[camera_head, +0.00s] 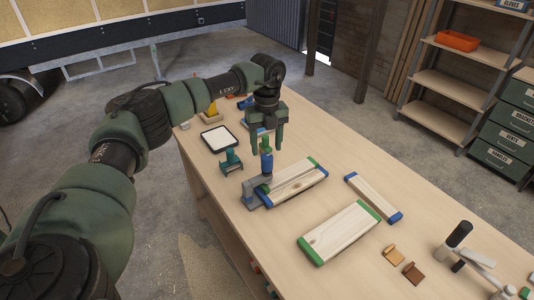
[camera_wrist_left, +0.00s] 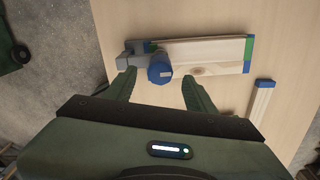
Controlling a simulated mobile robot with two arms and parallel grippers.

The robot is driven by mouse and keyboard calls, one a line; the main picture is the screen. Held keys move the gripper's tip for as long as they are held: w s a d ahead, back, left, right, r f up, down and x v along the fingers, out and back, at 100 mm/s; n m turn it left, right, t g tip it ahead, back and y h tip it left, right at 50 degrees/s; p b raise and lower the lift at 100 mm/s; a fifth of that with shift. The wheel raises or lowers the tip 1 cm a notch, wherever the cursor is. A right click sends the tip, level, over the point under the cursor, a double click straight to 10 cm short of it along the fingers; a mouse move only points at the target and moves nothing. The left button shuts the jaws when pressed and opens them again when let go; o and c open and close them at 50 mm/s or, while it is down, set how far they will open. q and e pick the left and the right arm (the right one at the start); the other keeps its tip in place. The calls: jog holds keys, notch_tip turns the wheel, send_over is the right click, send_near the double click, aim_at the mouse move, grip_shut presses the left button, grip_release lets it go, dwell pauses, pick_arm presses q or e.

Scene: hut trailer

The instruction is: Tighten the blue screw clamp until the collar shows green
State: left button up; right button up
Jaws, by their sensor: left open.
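The blue screw clamp stands upright at the near-left end of a pale wooden board (camera_head: 297,185). In the left wrist view, the round blue handle top (camera_wrist_left: 160,68) lies between the fingertips (camera_wrist_left: 159,74), with gaps on both sides. I cannot tell whether the green part is the collar. My right gripper is not in view.
A teal tool (camera_head: 231,161) and a dark-framed white tray (camera_head: 218,138) stand left of the clamp. A green-ended board (camera_head: 339,232) and a blue-ended strip (camera_head: 373,197) lie to the right. A grey device with a black handle (camera_head: 459,234) stands at the lower right.

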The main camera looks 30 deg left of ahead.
aim_at(267, 155)
pick_arm(q)
notch_tip(267, 155, down, 4)
jog(key=shift+r+p, duration=0.2)
jog(key=shift+p, duration=0.35)
jog(key=shift+f, duration=0.5)
grip_shut()
jog(key=shift+m, duration=0.3)
